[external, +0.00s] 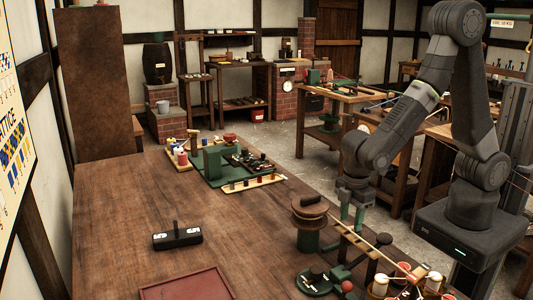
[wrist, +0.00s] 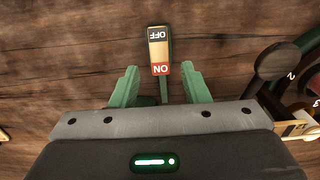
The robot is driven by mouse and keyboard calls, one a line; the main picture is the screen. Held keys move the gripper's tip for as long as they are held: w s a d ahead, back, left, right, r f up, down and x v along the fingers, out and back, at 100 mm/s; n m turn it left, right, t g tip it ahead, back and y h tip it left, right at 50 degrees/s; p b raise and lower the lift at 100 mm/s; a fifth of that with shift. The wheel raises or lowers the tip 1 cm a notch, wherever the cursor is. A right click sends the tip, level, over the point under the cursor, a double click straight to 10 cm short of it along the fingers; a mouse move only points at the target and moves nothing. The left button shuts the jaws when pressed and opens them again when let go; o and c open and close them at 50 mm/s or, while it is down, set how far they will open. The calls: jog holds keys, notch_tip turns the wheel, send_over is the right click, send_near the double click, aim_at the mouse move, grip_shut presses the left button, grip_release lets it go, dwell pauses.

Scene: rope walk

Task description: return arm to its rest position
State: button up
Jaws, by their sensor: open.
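My gripper (external: 352,216) has green fingers and hangs from my grey arm over the right part of the brown table (external: 115,235). In the wrist view my gripper (wrist: 160,90) is open, with the two fingers apart.
Beside my gripper stands a green post with brown discs (external: 309,208). A green round base (external: 314,281) and several small pots are at front right. A dark numbered knob (wrist: 278,60) lies right in the wrist view.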

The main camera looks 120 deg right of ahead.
notch_tip(320, 180, up, 10)
dwell(0.5)
dwell(3.1)
